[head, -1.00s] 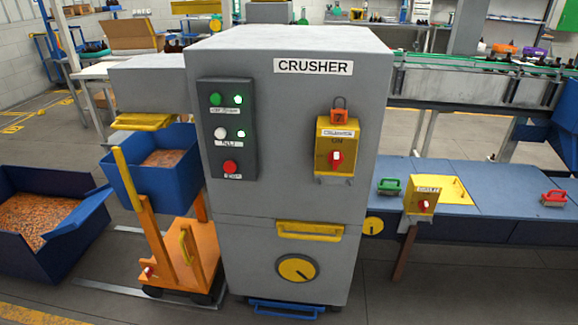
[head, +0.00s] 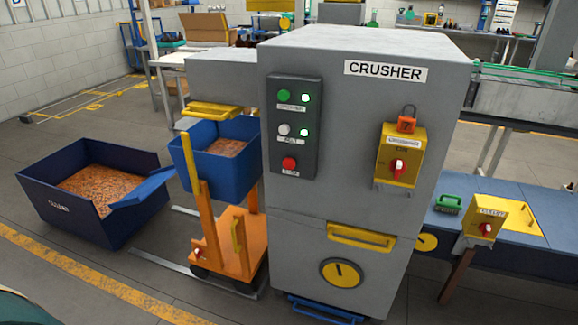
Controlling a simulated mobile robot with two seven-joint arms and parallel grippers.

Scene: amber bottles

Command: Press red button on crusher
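The crusher (head: 345,195) is a tall grey cabinet with a "CRUSHER" label, right of centre in the head view. A dark control panel (head: 308,155) is on the left of its front face. The red button (head: 289,163) is the lowest on the panel. Above it are a white button (head: 284,130) and a green button (head: 284,96), each with a lit green lamp to its right. A yellow switch box (head: 399,155) with a red knob and an orange padlock is on the right of the face. Neither gripper is in view.
An orange cart (head: 232,243) with a blue bin (head: 230,174) stands left of the crusher. A dark blue bin (head: 75,215) of orange-brown pieces is on the floor further left. A blue conveyor table (head: 525,250) adjoins on the right. The floor (head: 130,270) at front left is mostly clear.

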